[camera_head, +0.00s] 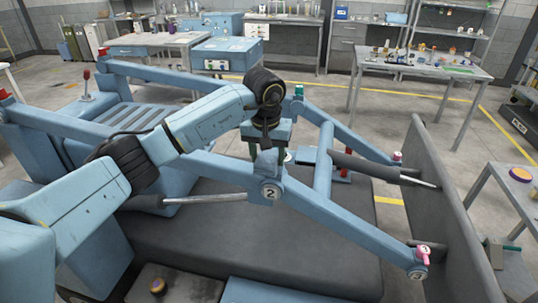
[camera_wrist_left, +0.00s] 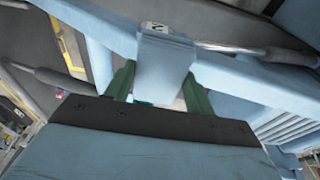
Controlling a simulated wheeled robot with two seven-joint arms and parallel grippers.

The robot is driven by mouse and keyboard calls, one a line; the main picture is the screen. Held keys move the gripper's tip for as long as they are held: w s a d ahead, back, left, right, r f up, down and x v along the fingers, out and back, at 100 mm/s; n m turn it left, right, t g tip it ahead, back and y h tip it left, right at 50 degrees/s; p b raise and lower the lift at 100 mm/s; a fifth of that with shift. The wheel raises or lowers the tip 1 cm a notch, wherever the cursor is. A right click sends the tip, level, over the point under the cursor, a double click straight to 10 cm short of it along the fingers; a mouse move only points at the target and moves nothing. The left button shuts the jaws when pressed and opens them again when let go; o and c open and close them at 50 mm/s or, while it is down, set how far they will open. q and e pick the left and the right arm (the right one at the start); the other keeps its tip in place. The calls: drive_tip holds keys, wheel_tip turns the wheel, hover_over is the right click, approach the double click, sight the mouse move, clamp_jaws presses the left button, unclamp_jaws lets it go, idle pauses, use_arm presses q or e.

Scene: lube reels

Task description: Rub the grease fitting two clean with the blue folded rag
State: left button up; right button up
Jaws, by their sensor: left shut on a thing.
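My left gripper (camera_head: 267,165) points down over the blue machine joint marked 2 (camera_head: 270,191), its green fingers spread around something. In the left wrist view the gripper (camera_wrist_left: 158,80) has a pale blue block-like piece (camera_wrist_left: 163,62) between its fingers. I take this to be the folded rag, but its colour blends with the blue machine behind it. A white number plate (camera_wrist_left: 167,28) shows just beyond it. Grease fitting two is not visible; the gripper and the blue piece hide the top of the joint. Whether they touch I cannot tell. My right gripper is out of view.
Blue lift arms (camera_head: 340,220) run beside the joint, with a cylinder rod (camera_head: 205,198) to its left. A dark bucket plate (camera_head: 450,215) is at right. Benches stand behind.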

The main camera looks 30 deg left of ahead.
use_arm(q)
drive_tip(key=shift+d, duration=0.1)
drive_tip(key=shift+w+d+f, duration=0.1)
drive_tip(key=shift+w+d, duration=0.05)
drive_tip(key=shift+d, duration=0.4)
drive_tip(key=shift+w+d+f, duration=0.1)
drive_tip(key=shift+w+d, duration=0.05)
drive_tip(key=shift+d, duration=0.35)
drive_tip(key=shift+a, duration=0.1)
drive_tip(key=shift+s+a, duration=0.15)
drive_tip(key=shift+a, duration=0.4)
drive_tip(key=shift+s+a, duration=0.15)
drive_tip(key=shift+a, duration=0.4)
drive_tip(key=shift+d, duration=0.15)
drive_tip(key=shift+w+d, duration=0.25)
drive_tip(key=shift+d, duration=0.85)
drive_tip(key=shift+a, duration=0.15)
drive_tip(key=shift+s+a+r+b, duration=0.1)
drive_tip(key=shift+s+a+b, duration=0.05)
drive_tip(key=shift+a, duration=0.4)
drive_tip(key=shift+s+a+r+b, duration=0.1)
drive_tip(key=shift+a+b, duration=0.05)
drive_tip(key=shift+a, duration=0.4)
